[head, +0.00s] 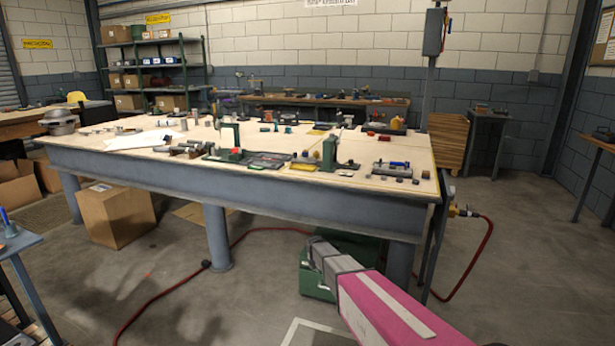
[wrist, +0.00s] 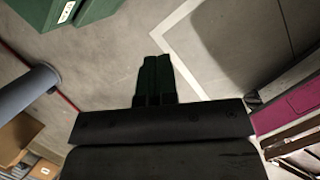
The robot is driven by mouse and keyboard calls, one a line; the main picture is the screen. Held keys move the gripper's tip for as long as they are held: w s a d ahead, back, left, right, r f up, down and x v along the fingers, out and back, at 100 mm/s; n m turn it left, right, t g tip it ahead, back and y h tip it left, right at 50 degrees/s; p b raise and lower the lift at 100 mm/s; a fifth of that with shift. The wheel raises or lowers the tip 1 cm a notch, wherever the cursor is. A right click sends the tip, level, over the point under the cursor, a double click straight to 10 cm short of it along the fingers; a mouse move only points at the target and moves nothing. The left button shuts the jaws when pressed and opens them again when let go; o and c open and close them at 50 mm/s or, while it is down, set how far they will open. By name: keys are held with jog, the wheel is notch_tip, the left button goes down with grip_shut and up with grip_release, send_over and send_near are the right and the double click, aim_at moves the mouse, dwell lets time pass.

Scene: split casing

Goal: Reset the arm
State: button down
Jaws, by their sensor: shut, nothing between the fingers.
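My gripper shows in the wrist view (wrist: 157,62), its two dark fingers shut together with nothing between them. It hangs over the bare concrete floor. In the head view my pink and grey arm reaches in from the bottom right, and its grey end is in front of a green box under the table's right end. The fingers cannot be made out clearly in the head view. The large workbench (head: 330,202) stands beyond the arm, with several small parts, green fixtures and tools on its pale top.
The green box (head: 318,284) stands on the floor close to my arm; green also shows in the wrist view (wrist: 55,15). A red hose (head: 160,300) crosses the floor. A cardboard box (head: 115,215) sits under the bench at left.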

jog(key=s+d+r+m+g, duration=0.1)
jog(key=s+d+r+m, duration=0.3)
jog(key=s+m, duration=0.4)
jog(key=s+d+r+m+g+y, duration=0.1)
jog(key=s+d+r+m, duration=0.4)
jog(key=s, duration=1)
jog(key=s+d+r+m+g, duration=0.1)
jog(key=s+d+r+m, duration=0.3)
jog(key=s+r+m, duration=0.4)
jog(key=s+m, duration=0.3)
jog(key=m, duration=0.1)
jog(key=shift+s+d+m+y, duration=0.15)
jog(key=shift+m+y, duration=0.15)
jog(key=shift+m, duration=0.1)
